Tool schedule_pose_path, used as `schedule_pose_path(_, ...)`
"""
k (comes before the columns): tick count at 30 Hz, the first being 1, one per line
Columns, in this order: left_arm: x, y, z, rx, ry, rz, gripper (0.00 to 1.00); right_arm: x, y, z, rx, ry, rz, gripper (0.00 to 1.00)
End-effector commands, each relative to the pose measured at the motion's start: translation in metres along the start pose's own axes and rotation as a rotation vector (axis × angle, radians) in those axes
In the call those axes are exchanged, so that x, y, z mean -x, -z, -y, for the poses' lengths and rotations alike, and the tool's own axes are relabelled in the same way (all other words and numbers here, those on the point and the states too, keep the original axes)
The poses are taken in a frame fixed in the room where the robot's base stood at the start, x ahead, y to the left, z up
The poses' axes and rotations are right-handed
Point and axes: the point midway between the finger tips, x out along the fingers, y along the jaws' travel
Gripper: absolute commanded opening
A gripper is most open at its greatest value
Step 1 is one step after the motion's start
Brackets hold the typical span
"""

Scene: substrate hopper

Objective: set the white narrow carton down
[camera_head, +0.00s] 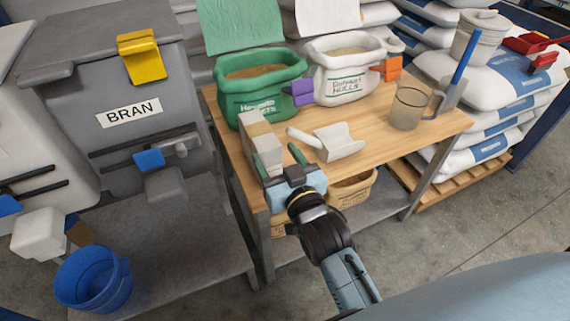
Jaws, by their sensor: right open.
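The white narrow carton (257,138) stands upright on the wooden table, near its left edge. It has a tan band on its top and side. My right gripper (276,153) is at the carton's near side, with its two green-tipped fingers spread apart. The left finger overlaps the carton in the picture, and the right finger is just to its right. I cannot tell whether either finger touches it. The carton's lower near part is partly hidden by the gripper. My left gripper is out of view.
A white scoop (335,143) lies right of the gripper. A green sack (262,88) and a white sack (345,75) stand behind the carton. A clear jug (408,106) is at the table's right. A grey BRAN hopper (125,80) stands left. The table's front right is clear.

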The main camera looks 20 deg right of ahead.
Motion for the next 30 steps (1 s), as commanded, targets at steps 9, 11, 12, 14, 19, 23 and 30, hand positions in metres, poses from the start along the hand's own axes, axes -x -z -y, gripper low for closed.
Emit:
schedule_pose_path(9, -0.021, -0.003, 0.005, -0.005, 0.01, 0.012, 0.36, 0.035, 0.0, 0.0, 0.001, 0.0, 0.001, 0.62)
schedule_pose_path(11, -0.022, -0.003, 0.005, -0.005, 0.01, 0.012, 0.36, 0.037, 0.0, 0.0, 0.001, 0.0, 0.0, 0.62)
schedule_pose_path(12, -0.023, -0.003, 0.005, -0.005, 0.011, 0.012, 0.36, 0.037, 0.0, 0.0, 0.001, 0.0, 0.0, 0.62)
schedule_pose_path(14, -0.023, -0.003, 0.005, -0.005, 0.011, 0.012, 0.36, 0.038, 0.0, 0.0, 0.001, 0.0, 0.0, 0.62)
schedule_pose_path(19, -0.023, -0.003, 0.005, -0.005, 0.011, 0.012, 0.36, 0.042, -0.021, -0.005, 0.01, 0.003, 0.099, 0.62)
schedule_pose_path(23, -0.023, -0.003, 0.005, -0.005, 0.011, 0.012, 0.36, 0.061, -0.07, -0.017, 0.031, 0.014, 0.346, 0.62)
schedule_pose_path(30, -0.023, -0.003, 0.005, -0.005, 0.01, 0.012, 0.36, 0.141, -0.159, -0.047, 0.093, 0.048, 0.91, 0.62)
